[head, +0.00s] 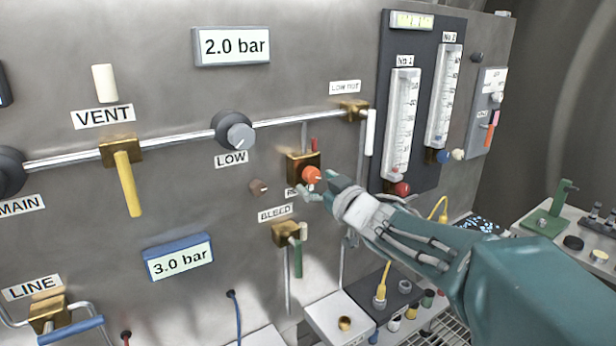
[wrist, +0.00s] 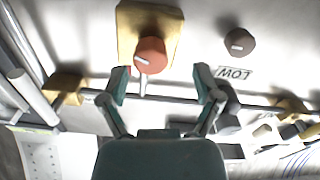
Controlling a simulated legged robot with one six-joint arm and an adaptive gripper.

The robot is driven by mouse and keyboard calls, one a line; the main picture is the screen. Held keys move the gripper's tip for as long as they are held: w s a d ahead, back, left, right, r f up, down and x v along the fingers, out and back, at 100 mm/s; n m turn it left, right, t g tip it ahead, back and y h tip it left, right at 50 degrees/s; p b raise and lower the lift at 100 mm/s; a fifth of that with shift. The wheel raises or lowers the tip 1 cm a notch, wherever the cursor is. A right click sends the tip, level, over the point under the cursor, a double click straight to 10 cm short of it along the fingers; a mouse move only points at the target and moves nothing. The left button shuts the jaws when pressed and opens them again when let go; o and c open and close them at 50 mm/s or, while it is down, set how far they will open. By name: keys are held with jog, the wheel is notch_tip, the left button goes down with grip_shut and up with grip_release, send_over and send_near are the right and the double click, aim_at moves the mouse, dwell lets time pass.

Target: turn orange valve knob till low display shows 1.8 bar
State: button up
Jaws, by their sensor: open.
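The orange valve knob (head: 311,175) sits on a brass block (head: 296,164) on the steel panel, right of the LOW gauge (head: 234,131). The grey-framed display (head: 231,46) above that gauge reads 2.0 bar. My gripper (head: 327,188) is open just in front of the knob, at its right. In the wrist view my gripper (wrist: 161,78) has its fingers spread, with the orange knob (wrist: 150,54) ahead between the tips, nearer the left one. The knob carries a pale mark. I see no clear contact, and the exact depth gap cannot be told.
A blue-framed display (head: 180,259) reads 3.0 bar. The yellow VENT handle (head: 128,184) is left, and the green-handled BLEED valve (head: 287,234) is just below the knob. A small dark knob (head: 259,187) is left of it. Flow tubes (head: 402,125) stand right, above my arm.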

aim_at(315, 178)
jog(key=w, duration=0.2)
jog(key=shift+w+a, duration=0.1)
jog(key=shift+w, duration=0.3)
jog(key=shift+w+a, duration=0.1)
jog(key=shift+w, duration=0.05)
jog(key=shift+a, duration=0.4)
jog(key=shift+c, duration=0.2)
jog(key=shift+a, duration=0.15)
jog(key=c, duration=1.1)
jog(key=shift+d, duration=0.25)
